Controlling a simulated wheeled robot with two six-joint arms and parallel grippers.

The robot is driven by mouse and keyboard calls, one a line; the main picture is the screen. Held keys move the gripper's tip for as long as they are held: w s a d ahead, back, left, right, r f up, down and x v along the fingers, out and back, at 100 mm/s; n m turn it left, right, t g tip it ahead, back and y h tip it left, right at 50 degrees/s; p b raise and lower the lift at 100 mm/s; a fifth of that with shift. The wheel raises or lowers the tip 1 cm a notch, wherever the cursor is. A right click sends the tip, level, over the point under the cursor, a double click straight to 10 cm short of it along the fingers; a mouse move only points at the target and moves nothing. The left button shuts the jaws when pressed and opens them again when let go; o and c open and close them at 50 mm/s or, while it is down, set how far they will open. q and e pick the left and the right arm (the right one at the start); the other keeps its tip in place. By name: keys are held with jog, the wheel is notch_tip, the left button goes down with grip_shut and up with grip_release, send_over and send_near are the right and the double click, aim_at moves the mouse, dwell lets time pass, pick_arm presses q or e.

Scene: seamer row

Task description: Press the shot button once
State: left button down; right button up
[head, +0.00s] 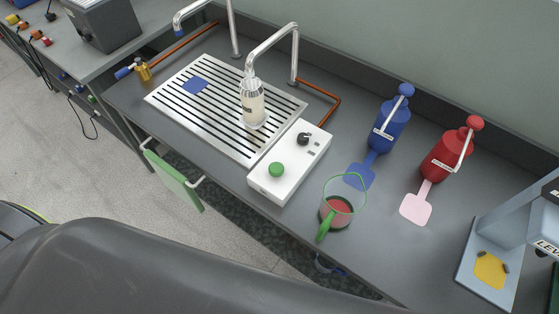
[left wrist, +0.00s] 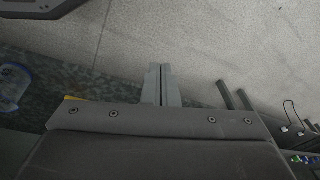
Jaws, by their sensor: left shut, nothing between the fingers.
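A white control box (head: 292,163) sits on the grey counter, beside the slatted drip tray (head: 185,119). It has a green round button (head: 276,170) near its front end and a black knob (head: 303,139) farther back. No label on the button is readable. My left gripper (left wrist: 163,72) shows in the left wrist view, its two fingers together with nothing between them, over the floor. It is not visible in the head view. My right gripper is in neither view.
A clear bottle (head: 253,104) stands on the tray under a spout. A green-handled jug (head: 337,211) stands right of the box. A blue dispenser (head: 389,127) and a red dispenser (head: 448,155) stand farther right. A green cloth (head: 173,182) hangs at the counter's front.

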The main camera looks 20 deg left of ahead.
pick_arm(q)
jog(key=w+d+r+m+t+p, duration=0.1)
jog(key=w+r+p, duration=0.25)
jog(key=r, duration=0.85)
jog(key=w+d+r+p, duration=0.15)
jog(key=w+r, duration=0.25)
jog(key=r, duration=0.8)
jog(key=w+r+m+t+p, duration=0.1)
jog(key=w+r+p, duration=0.25)
jog(key=r, duration=0.75)
jog(key=w+d+r+m+t+h, duration=0.1)
jog(key=w+d+r+m+h, duration=0.2)
jog(key=w+d+r+m, duration=0.2)
jog(key=w+d+r+m+t+h+p, duration=0.1)
jog(key=w+d+r+m+h, duration=0.3)
jog(key=w+d+m, duration=0.6)
jog(key=shift+w+r+m+t+h+p, duration=0.35)
jog(key=shift+w+r+m, duration=0.45)
jog(key=shift+w, duration=0.55)
jog(key=shift+d+f, duration=0.1)
